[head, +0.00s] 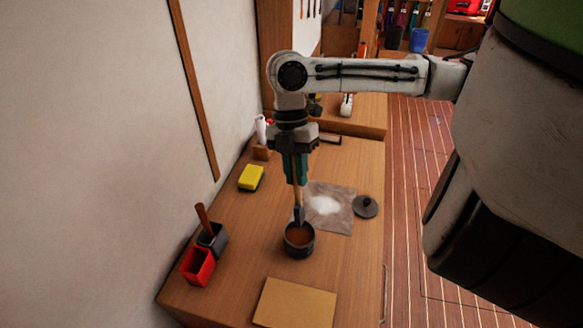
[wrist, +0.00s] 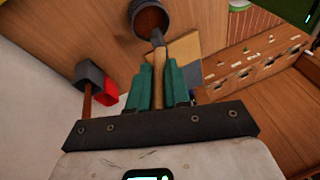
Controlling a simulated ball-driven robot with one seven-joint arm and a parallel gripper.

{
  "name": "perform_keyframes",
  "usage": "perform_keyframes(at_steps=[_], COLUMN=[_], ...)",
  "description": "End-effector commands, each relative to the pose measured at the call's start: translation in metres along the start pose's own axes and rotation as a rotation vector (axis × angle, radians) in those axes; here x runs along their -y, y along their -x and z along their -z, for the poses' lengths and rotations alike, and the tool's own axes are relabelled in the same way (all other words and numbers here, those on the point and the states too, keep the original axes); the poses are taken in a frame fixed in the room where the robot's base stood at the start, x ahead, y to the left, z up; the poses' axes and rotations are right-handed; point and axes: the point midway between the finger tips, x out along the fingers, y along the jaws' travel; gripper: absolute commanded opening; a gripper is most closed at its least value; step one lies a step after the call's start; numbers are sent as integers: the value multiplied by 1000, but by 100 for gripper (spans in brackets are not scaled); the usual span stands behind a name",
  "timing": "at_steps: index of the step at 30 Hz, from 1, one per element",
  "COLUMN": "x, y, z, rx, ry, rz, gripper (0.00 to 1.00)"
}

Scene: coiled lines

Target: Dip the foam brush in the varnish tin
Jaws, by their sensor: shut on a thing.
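My gripper (head: 297,182) points down over the bench with its teal fingers shut on the wooden handle of the foam brush (head: 298,215). The brush hangs nearly upright, its dark grey foam head lowest. The open dark varnish tin (head: 300,250) stands directly below, with brown varnish inside. The foam head overlaps the tin's far rim in the head view; I cannot tell whether it touches the varnish. In the wrist view, the brush handle (wrist: 158,78) runs between the fingers (wrist: 159,88) towards the tin (wrist: 149,20).
A grey cloth (head: 342,220) with a white patch lies behind the tin, with a dark lid (head: 366,207) to its right. A tan board (head: 295,304) lies in front. Red (head: 198,267) and dark grey (head: 213,241) holders stand left; a yellow sponge (head: 251,178) lies near the wall.

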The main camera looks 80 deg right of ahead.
Motion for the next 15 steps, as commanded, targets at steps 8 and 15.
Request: perform_keyframes(at_steps=[8,15], x=[-7,-12], y=[-28,-48], z=[-8,-13], rx=[1,1], ry=[0,0], rz=[0,1], gripper=[0,0])
